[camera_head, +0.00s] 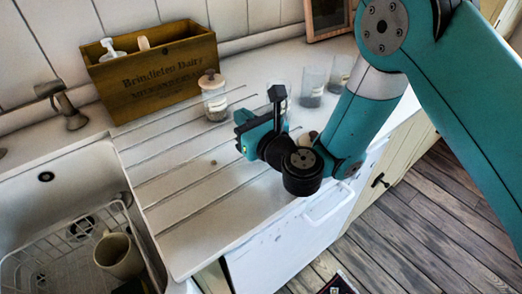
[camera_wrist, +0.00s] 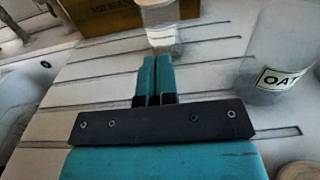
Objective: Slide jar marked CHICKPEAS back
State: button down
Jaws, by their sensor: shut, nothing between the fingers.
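My gripper (camera_head: 243,118) is low over the white grooved drainboard, its teal fingers shut together and empty, as the wrist view (camera_wrist: 156,62) also shows. A clear jar with a pale lid and pale label (camera_head: 213,97) stands upright beyond the fingertips, in front of the wooden crate. A larger glass jar with a label reading "OAT" (camera_wrist: 281,50) is to the right. I cannot read the word CHICKPEAS on any jar.
The wooden crate (camera_head: 155,80) stands against the wall. Two glass jars (camera_head: 312,86) (camera_head: 340,72) stand further right. A round lid (camera_wrist: 298,171) is close at the lower right. The sink with a wire rack (camera_head: 60,265) and a mug (camera_head: 118,256) is at left.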

jog(key=b+v, duration=0.1)
jog(key=b, duration=0.1)
jog(key=b+v, duration=0.4)
jog(key=b, duration=0.1)
jog(key=shift+s+d+f, duration=0.1)
jog(key=shift+f, duration=0.15)
jog(key=shift+s+d+r+b, duration=0.2)
jog(key=shift+s+r+b, duration=0.1)
jog(key=shift+b, duration=0.1)
jog(key=s+r+n+g+y+p, duration=0.4)
jog(key=s+r+n+g, duration=0.5)
jog(key=n, duration=1)
jog(key=s+d+r+n+g+h+p, duration=0.1)
jog(key=s+d+n+h+p, duration=0.1)
jog(key=s+d+n+h, duration=0.1)
jog(key=s+d+n+g+h+p, duration=0.2)
jog(key=s+d+n+h, duration=0.1)
jog(key=d+n+h, duration=0.2)
jog(key=s+d+r+n+g+h+p, duration=0.1)
jog(key=s+d+n+h+p, duration=0.1)
jog(key=d+n, duration=0.5)
jog(key=s+d+h, duration=0.1)
jog(key=d, duration=0.2)
jog(key=shift+d+r+n+h, duration=0.3)
jog(key=shift+d+h, duration=0.05)
jog(key=shift+h, duration=0.05)
